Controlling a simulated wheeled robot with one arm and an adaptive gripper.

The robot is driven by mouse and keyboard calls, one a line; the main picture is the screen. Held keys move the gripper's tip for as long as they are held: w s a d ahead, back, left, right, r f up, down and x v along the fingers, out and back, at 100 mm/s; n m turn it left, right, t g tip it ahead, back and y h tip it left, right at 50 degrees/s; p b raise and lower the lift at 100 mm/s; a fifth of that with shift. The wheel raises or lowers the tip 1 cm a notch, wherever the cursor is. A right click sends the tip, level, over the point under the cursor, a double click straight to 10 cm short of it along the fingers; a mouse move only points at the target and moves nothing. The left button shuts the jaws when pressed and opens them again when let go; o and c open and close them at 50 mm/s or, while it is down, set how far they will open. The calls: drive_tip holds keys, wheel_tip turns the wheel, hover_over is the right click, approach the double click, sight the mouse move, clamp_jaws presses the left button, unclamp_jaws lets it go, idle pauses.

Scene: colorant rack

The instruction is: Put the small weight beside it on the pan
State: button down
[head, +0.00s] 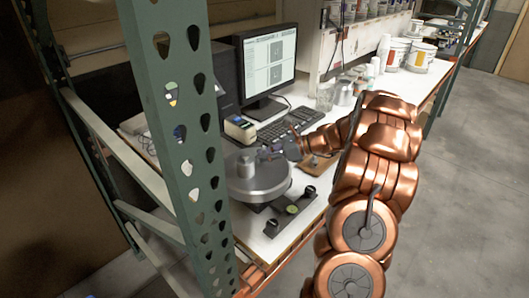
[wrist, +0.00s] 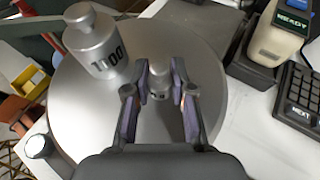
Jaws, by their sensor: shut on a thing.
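The round metal pan (head: 262,192) of the scale sits on the white bench, and its disc fills much of the wrist view (wrist: 85,115). A large grey weight marked 1000 (wrist: 97,45) stands on the pan's left side in the wrist view; it also shows in the head view (head: 245,166). My gripper (wrist: 160,78) is over the pan, shut on the small weight (wrist: 158,84), a little metal cylinder with a knob, right of the large weight and apart from it. I cannot tell whether the small weight touches the pan.
A small device with a READY screen (wrist: 275,35) and a keypad (wrist: 298,100) stand right of the pan. A monitor (head: 266,62), a keyboard (head: 291,122) and a glass beaker (head: 325,95) are behind. A green rack post (head: 180,130) stands at the left.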

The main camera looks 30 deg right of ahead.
drive_tip(key=shift+f, duration=0.1)
drive_tip(key=c, duration=1)
unclamp_jaws()
drive_tip(key=shift+s+d+r, duration=0.2)
drive_tip(key=shift+s+d, duration=0.05)
drive_tip(key=shift+d, duration=0.05)
drive_tip(key=b+v, duration=0.4)
drive_tip(key=v, duration=0.7)
drive_tip(key=shift+s+r, duration=0.15)
